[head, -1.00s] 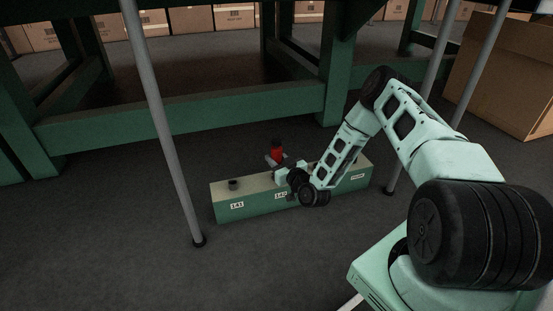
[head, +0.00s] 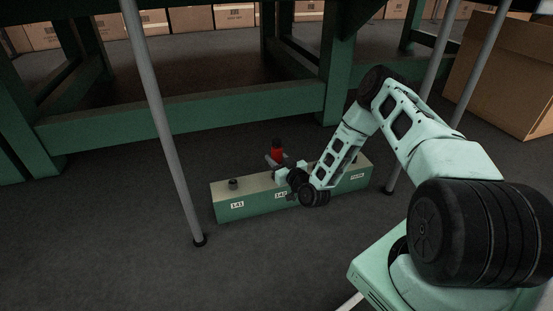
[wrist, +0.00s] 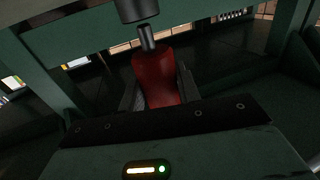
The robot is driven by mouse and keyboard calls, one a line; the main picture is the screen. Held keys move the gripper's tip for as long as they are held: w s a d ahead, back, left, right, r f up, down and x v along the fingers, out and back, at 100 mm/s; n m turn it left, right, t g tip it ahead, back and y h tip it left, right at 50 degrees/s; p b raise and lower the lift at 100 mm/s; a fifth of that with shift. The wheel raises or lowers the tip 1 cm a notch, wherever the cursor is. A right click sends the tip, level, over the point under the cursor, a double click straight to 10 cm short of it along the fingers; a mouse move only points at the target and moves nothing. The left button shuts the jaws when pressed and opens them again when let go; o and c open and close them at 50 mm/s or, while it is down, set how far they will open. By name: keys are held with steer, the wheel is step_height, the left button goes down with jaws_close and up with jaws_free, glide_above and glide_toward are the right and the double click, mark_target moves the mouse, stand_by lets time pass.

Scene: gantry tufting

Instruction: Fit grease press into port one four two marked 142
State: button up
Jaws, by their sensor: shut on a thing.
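The grease press (head: 277,155) is red with a black top and stands roughly upright above the green block in the head view. My gripper (head: 276,162) is shut around its red body. The wrist view shows the red press (wrist: 157,80) between my two dark fingers (wrist: 160,90), with a grey stem and a wide black cap above it. A partly covered label (head: 280,195), reading about 142, sits on the block's front face. The port above it and the lower end of the press are hidden by my wrist, so I cannot tell whether they touch.
The long green block (head: 228,210) lies on the dark floor. A black port (head: 233,184) stands above its label 141 (head: 237,205). A grey post (head: 165,130) rises left of the block. Green frame beams (head: 190,119) run behind it. A cardboard box (head: 505,80) stands at right.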

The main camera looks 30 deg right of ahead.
steer(key=shift+f+b, duration=0.85)
steer(key=shift+f, duration=0.5)
steer(key=o, duration=1.1)
steer(key=shift+o, duration=0.2)
steer(key=s+p, duration=0.8)
steer(key=s, duration=0.9)
steer(key=shift+s+a+p, duration=0.2)
steer(key=shift+p, duration=0.15)
